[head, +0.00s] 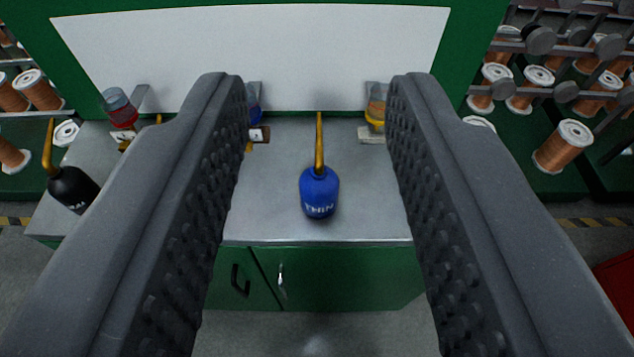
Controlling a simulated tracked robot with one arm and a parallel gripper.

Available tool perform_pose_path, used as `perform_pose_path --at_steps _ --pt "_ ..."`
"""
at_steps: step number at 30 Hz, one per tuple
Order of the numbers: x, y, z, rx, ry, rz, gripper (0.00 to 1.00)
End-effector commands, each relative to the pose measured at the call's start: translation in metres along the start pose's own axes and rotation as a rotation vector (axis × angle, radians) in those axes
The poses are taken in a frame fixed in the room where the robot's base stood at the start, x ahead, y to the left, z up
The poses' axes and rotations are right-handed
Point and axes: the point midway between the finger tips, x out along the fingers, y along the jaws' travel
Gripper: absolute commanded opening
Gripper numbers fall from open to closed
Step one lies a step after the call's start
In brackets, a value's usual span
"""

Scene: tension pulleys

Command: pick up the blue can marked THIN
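The blue can marked THIN (319,194) stands upright on a grey metal worktop (365,205), near its front edge. A thin brass-coloured spout rises from its top. My gripper (317,85) is open and empty. Its two dark, studded fingers reach forward on either side of the view. The can shows in the gap between them, roughly centred, and neither finger touches it. The fingers hide parts of the worktop to the left and right.
A black can with a brass spout (72,188) stands at the worktop's left. Small red, blue and yellow containers sit along the back, below a white panel (290,55). Green cabinet doors (330,275) are under the worktop. Racks with copper spools (563,146) flank both sides.

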Motion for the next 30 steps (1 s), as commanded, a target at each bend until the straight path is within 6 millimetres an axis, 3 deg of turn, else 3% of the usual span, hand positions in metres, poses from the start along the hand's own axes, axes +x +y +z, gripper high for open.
perform_pose_path --at_steps 5,9,14,18,24,30 --pt "0.010 0.000 0.002 0.000 -0.007 -0.004 0.35" --pt "0.055 -0.001 0.018 0.002 -0.033 -0.020 0.35" --pt "0.126 -0.002 0.069 0.008 -0.080 -0.040 0.35" --pt "0.168 -0.005 0.128 0.011 -0.116 -0.040 0.35" --pt "0.187 -0.006 0.198 0.008 -0.153 -0.020 0.35" --pt "0.189 -0.005 0.231 0.000 -0.165 -0.004 0.35"
